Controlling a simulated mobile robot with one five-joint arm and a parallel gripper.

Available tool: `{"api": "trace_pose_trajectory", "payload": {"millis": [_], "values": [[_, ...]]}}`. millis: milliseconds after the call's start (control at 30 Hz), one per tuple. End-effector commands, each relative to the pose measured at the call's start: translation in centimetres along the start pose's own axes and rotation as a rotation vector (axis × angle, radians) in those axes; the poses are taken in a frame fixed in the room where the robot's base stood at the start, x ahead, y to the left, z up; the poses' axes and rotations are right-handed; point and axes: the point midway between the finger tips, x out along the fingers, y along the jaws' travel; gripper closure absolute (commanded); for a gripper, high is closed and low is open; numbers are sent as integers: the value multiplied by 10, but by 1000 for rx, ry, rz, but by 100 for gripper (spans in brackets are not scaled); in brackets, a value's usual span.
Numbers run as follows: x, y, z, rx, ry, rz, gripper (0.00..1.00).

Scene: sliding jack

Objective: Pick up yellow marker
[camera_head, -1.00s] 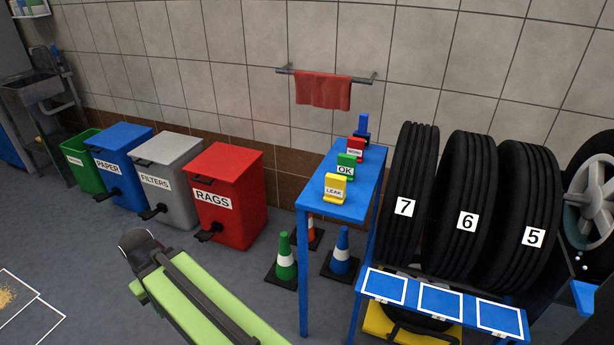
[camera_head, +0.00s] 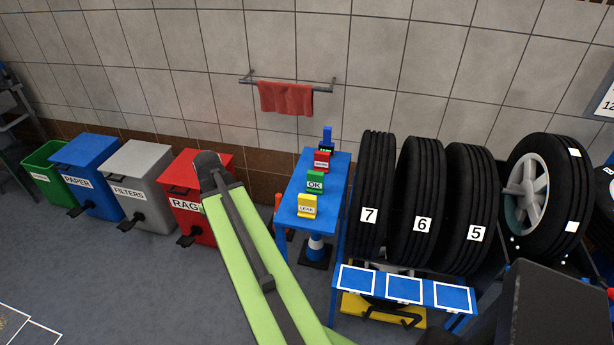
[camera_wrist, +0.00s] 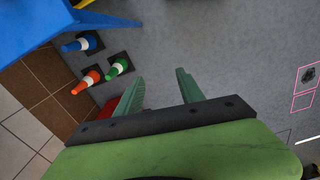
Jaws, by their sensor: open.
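The yellow marker (camera_head: 307,206), labelled LEAK, stands upright at the near end of a narrow blue table (camera_head: 322,217). Behind it in a row stand a green OK marker (camera_head: 315,181), a red marker (camera_head: 322,160) and a blue marker (camera_head: 327,139). In the wrist view my gripper (camera_wrist: 157,88) is open, with nothing between its two green fingers and grey floor beyond them. The blue table (camera_wrist: 50,22) shows at that view's upper left, away from the fingers. The yellow marker cannot be made out there. In the head view my green arm reaches up left of the table.
Tyres (camera_head: 420,205) numbered 7, 6 and 5 stand close right of the table. A red RAGS bin (camera_head: 190,190) and other bins stand to the left. A blue cone (camera_wrist: 80,43), an orange cone (camera_wrist: 86,82) and a green cone (camera_wrist: 118,67) stand on the floor by the table.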

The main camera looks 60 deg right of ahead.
Motion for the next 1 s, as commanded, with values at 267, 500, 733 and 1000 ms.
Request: {"api": "trace_pose_trajectory", "payload": {"millis": [267,500,733,1000], "values": [[-148,144,140,-95,0,0,55],[-173,179,197,-144,0,0,55],[-161,179,198,-148,0,0,55],[-109,179,197,-149,0,0,55]]}}
